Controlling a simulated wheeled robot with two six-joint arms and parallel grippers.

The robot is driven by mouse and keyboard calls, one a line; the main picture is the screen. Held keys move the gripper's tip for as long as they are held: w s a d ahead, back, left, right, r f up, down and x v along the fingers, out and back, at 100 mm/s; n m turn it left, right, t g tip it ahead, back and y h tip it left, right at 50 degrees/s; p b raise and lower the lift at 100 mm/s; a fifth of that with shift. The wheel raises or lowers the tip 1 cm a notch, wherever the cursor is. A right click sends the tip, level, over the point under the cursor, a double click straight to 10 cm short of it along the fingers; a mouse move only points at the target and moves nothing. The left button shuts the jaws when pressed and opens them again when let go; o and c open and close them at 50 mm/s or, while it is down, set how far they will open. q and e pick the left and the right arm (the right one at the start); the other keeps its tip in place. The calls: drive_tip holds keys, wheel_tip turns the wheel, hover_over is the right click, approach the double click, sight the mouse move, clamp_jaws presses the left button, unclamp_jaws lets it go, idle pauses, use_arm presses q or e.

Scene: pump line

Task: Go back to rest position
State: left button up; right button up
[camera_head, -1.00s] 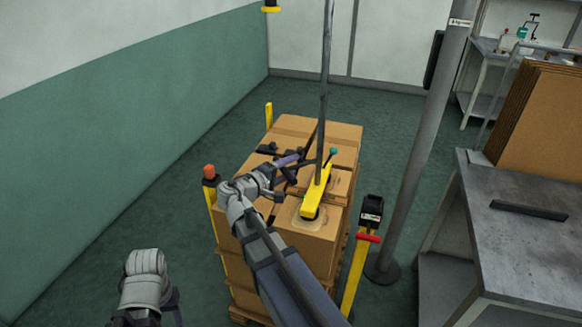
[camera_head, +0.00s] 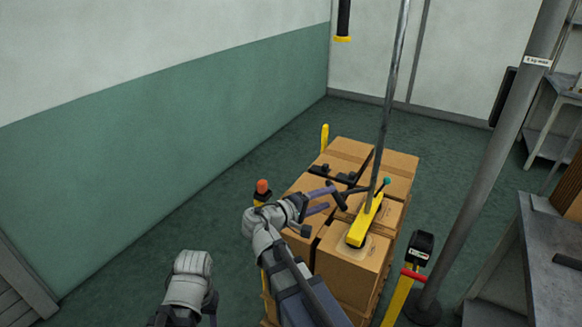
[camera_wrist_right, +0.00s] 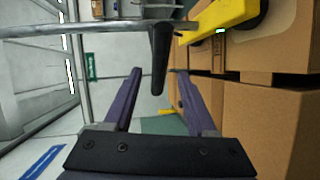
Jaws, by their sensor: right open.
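My right gripper (camera_head: 325,199) is over the near left part of the stack of boxes (camera_head: 352,270). In the right wrist view its two purple fingers (camera_wrist_right: 155,95) stand apart with nothing held between them. A black handle (camera_wrist_right: 160,58) shows just beyond the fingertips; I cannot tell whether it touches them. The yellow lifting tool (camera_head: 364,224) rests on a near box, with a grey pole (camera_head: 389,100) rising from it. At the lower left of the head view, a grey part of my left arm (camera_head: 188,285) shows, but its fingers are out of sight.
An orange-topped yellow post (camera_head: 262,190) stands left of the stack, and a black-topped yellow post with a red bar (camera_head: 415,262) stands right of it. A grey column (camera_head: 490,170) and a metal table (camera_head: 555,240) are further right. The green floor at left is clear.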

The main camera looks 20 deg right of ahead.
drive_tip(key=s+a+f+g+y+p, duration=0.1)
drive_tip(key=s+a+y+p, duration=0.3)
drive_tip(key=a, duration=0.4)
drive_tip(key=s+a+f+g+y+p, duration=0.2)
drive_tip(key=s+a+y, duration=0.3)
drive_tip(key=a, duration=0.4)
drive_tip(key=s+a+f+n+g+y+p, duration=0.1)
drive_tip(key=s+a+f+g+y+p, duration=0.1)
drive_tip(key=a, duration=0.6)
drive_tip(key=s+f+y+p, duration=0.1)
drive_tip(key=s+y+p, duration=0.1)
drive_tip(key=s+p, duration=0.1)
drive_tip(key=shift+s+a+y+p, duration=0.25)
drive_tip(key=shift+s+y+p, duration=0.1)
drive_tip(key=shift+s+y, duration=0.1)
